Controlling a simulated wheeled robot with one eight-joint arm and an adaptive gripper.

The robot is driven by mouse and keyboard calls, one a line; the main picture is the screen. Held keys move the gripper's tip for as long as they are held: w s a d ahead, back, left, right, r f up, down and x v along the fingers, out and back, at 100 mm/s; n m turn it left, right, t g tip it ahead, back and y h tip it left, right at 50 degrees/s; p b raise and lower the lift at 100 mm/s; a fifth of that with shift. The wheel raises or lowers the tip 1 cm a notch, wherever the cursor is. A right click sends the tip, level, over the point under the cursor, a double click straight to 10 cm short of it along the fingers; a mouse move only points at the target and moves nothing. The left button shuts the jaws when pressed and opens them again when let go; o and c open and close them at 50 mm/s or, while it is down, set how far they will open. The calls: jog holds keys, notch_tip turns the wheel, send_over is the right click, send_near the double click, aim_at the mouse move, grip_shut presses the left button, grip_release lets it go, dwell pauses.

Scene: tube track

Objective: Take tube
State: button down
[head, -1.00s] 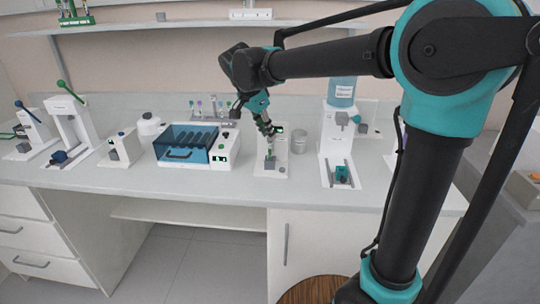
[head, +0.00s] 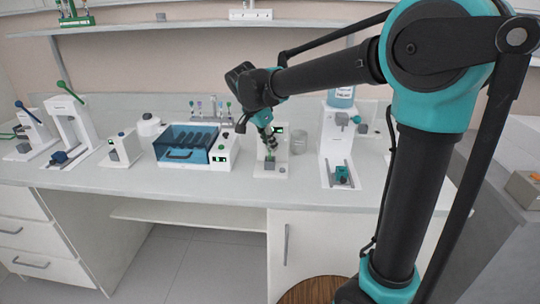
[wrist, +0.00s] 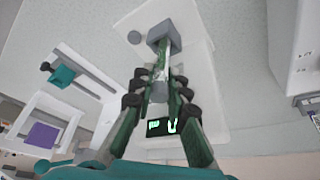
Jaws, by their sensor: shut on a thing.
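A slim pale tube (wrist: 161,66) shows in the wrist view, with one end at a grey block (wrist: 164,36) on a white station. Whether that end still sits in the block cannot be told. My gripper (wrist: 159,84) has its green and black fingers closed around the tube, near the end away from the block. In the head view my gripper (head: 269,142) is over the front of the white station (head: 258,172), just above the grey block (head: 270,165). The tube is too small to make out clearly there.
A clear beaker (head: 298,145) stands right of the station, and a white dispenser (head: 328,150) further right. A blue-lidded machine (head: 186,145) with tubes stands left. The station's small display (wrist: 162,127) glows green. The counter front is clear.

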jog(key=shift+r, duration=0.1)
notch_tip(320, 180, up, 20)
dwell(0.7)
